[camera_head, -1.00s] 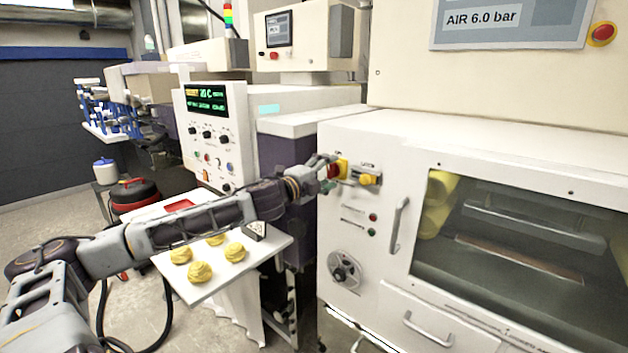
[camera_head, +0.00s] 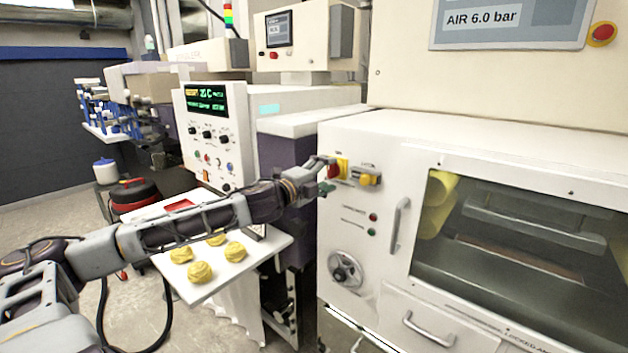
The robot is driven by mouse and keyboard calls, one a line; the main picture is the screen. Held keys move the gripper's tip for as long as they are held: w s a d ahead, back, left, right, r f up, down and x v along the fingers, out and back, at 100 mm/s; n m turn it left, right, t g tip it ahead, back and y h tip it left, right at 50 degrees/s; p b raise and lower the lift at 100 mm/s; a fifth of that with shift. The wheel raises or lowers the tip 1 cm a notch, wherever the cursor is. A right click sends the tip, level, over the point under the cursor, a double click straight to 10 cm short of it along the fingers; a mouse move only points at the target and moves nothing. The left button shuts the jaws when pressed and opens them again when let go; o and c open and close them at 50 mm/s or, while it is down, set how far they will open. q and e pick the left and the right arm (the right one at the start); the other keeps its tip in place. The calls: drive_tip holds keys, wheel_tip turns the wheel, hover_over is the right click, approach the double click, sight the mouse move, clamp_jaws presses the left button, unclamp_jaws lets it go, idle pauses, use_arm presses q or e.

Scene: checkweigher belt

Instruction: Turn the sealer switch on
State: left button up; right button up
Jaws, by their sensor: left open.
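The white sealer machine fills the right side, with a windowed door. On its front, upper left, is a red rotary switch (camera_head: 333,170) on a yellow plate (camera_head: 342,167). A second yellow switch (camera_head: 369,179) sits just right of it. My left gripper (camera_head: 326,176) is at the red switch's left side, its fingers small and partly merged with the switch in the picture. It is open; I cannot tell whether it touches the switch. My right gripper is not in view.
A white tray (camera_head: 205,289) with several yellow dough-like pieces lies below my left arm. Door handles (camera_head: 399,224) and a round dial (camera_head: 344,269) stand out from the machine front. A control panel (camera_head: 207,140) stands behind my arm.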

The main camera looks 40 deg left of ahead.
use_arm(q)
drive_tip(key=shift+s+a, duration=0.15)
drive_tip(key=shift+s, duration=0.75)
drive_tip(key=shift+s+a, duration=0.1)
drive_tip(key=shift+s, duration=1.1)
